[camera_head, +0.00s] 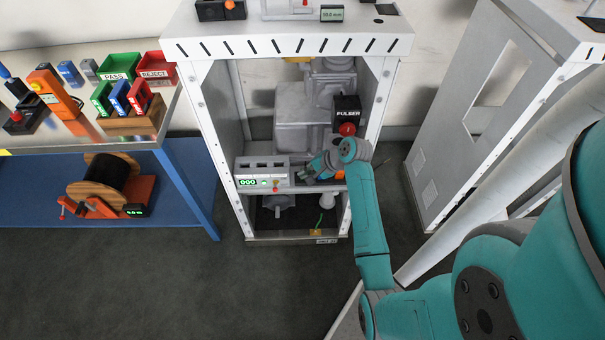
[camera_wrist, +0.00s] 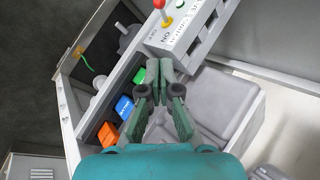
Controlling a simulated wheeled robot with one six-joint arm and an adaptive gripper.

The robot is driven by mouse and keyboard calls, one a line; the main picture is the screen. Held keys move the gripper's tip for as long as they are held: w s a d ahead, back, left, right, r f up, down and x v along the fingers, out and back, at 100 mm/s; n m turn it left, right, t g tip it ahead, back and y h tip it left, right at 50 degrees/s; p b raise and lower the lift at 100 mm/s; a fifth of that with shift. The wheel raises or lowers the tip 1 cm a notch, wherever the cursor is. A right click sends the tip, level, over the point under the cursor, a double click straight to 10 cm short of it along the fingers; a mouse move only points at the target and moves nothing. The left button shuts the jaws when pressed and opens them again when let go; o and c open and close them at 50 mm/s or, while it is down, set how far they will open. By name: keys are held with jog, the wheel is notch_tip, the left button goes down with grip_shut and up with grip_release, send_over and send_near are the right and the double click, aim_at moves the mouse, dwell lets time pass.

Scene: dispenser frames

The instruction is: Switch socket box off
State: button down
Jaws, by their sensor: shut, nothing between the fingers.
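The socket box (camera_head: 247,170) is a light grey box with dark openings on top and a green "000" display, on the shelf inside the white frame. In the wrist view, a grey box (camera_wrist: 205,22) at the top carries a red-knobbed lever (camera_wrist: 160,3) on a yellow base, with ON and OFF lettering and a green light beside it. I cannot tell which label the lever leans to. My gripper (camera_head: 303,175) is just right of the box in the head view. In the wrist view, my gripper (camera_wrist: 160,70) has its fingertips together, empty, below the box and apart from the lever.
Green (camera_wrist: 138,76), blue (camera_wrist: 124,107) and orange (camera_wrist: 107,133) blocks lie left of my fingers. A black PULSER box (camera_head: 346,112) with a red knob stands above my gripper. The frame's white posts (camera_head: 373,115) bound the space on both sides.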

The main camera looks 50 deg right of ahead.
aim_at(275, 188)
jog(key=shift+w+a+f, duration=0.7)
jog(key=shift+w+f, duration=0.35)
jog(key=shift+f, duration=0.2)
jog(key=shift+w+a+f, duration=0.75)
jog(key=shift+w+f, duration=0.25)
jog(key=shift+f, duration=0.2)
jog(key=shift+w+a+f, duration=0.7)
jog(key=shift+w+f, duration=0.35)
jog(key=shift+f, duration=0.2)
jog(key=shift+s+a+f+n+t+h, duration=0.2)
jog(key=shift+a+f+n+t+h, duration=0.15)
jog(key=shift+t+h, duration=0.2)
jog(key=f+t, duration=0.1)
jog(key=n+h, duration=0.1)
jog(key=a+f+t+h, duration=0.1)
jog(key=shift+s+f+t+h, duration=0.25)
jog(key=shift+s+f+t, duration=0.1)
jog(key=shift+s, duration=0.05)
jog(key=shift+r, duration=0.1)
jog(key=shift+r, duration=0.7)
